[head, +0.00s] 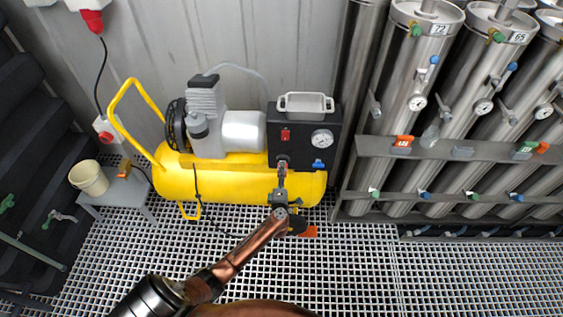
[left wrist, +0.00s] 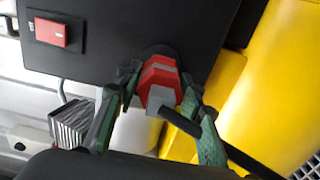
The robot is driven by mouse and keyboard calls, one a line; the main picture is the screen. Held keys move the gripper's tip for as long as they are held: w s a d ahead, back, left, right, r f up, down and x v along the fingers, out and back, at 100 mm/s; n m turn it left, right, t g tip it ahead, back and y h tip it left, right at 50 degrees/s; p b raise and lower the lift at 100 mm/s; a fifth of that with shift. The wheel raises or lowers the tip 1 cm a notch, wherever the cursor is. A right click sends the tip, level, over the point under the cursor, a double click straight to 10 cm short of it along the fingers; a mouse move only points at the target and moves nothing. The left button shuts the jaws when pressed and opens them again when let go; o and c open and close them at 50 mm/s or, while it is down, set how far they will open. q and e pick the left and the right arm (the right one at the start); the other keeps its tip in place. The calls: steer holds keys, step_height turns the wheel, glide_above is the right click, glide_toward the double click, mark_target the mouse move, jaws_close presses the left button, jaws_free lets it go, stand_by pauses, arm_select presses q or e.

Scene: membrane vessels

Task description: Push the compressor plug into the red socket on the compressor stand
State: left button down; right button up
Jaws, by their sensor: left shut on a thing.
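The compressor plug (left wrist: 160,98), red at the front and grey behind with a black cable, is between the green fingers of my left gripper (left wrist: 158,92). The gripper is shut on it. In the head view my left gripper (head: 282,172) is at the lower left of the dark compressor panel (head: 305,150). The plug's red end faces a dark round rim (left wrist: 158,50) on that panel. The plug hides the inside of this rim, so I cannot tell how far in it sits. My right gripper is not in view.
A red switch (left wrist: 52,34) and a gauge (head: 322,139) are on the panel. The yellow compressor tank (head: 225,183) is beside and below it. Steel vessels (head: 410,80) stand at the right. A bucket (head: 90,178) sits on a low bench at the left. The grating floor (head: 350,270) is mostly clear.

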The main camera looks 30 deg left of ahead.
arm_select(q)
steer(key=shift+p+v, duration=0.55)
steer(key=shift+v, duration=0.6)
steer(key=shift+p+v, duration=0.4)
steer(key=shift+v, duration=0.45)
